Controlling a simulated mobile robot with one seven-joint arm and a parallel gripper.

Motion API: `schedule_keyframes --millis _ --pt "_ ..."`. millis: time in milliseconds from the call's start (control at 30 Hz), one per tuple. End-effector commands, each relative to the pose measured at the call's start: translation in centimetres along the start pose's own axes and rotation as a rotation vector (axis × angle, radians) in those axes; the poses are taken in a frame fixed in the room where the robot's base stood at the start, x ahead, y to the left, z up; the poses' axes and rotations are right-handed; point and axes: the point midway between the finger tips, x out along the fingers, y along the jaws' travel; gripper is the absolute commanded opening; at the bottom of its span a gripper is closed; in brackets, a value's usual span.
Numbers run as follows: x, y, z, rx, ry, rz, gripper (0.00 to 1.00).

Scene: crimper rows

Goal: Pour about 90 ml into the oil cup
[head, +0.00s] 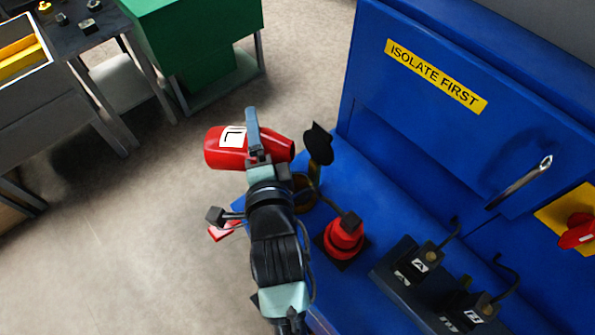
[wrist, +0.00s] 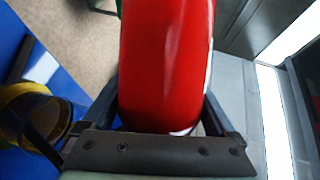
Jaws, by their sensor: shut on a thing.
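My gripper (head: 257,158) is shut on a red bottle (head: 220,153) with a white label marked "L". The bottle lies roughly sideways in the head view, at the left edge of the blue machine. In the wrist view the red bottle (wrist: 165,60) stands between the two fingers (wrist: 162,112). A yellow-rimmed round cup (wrist: 28,92), which looks like the oil cup, is left of the bottle and apart from it in the wrist view. In the head view this cup (head: 303,197) is partly hidden by my arm, with a raised black lid (head: 319,144) beside it. No liquid stream shows.
A red, black-topped fitting (head: 344,238) stands on the blue deck close to my arm. A blue panel (head: 440,130) rises behind. Open floor (head: 120,225) lies left.

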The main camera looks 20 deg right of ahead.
Motion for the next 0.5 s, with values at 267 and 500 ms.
schedule_keyframes --millis 267,500 --pt "-0.11 -0.78 -0.06 -0.12 0.016 0.047 0.19" --pt "-0.08 -0.58 -0.05 -0.13 0.018 0.05 0.19"
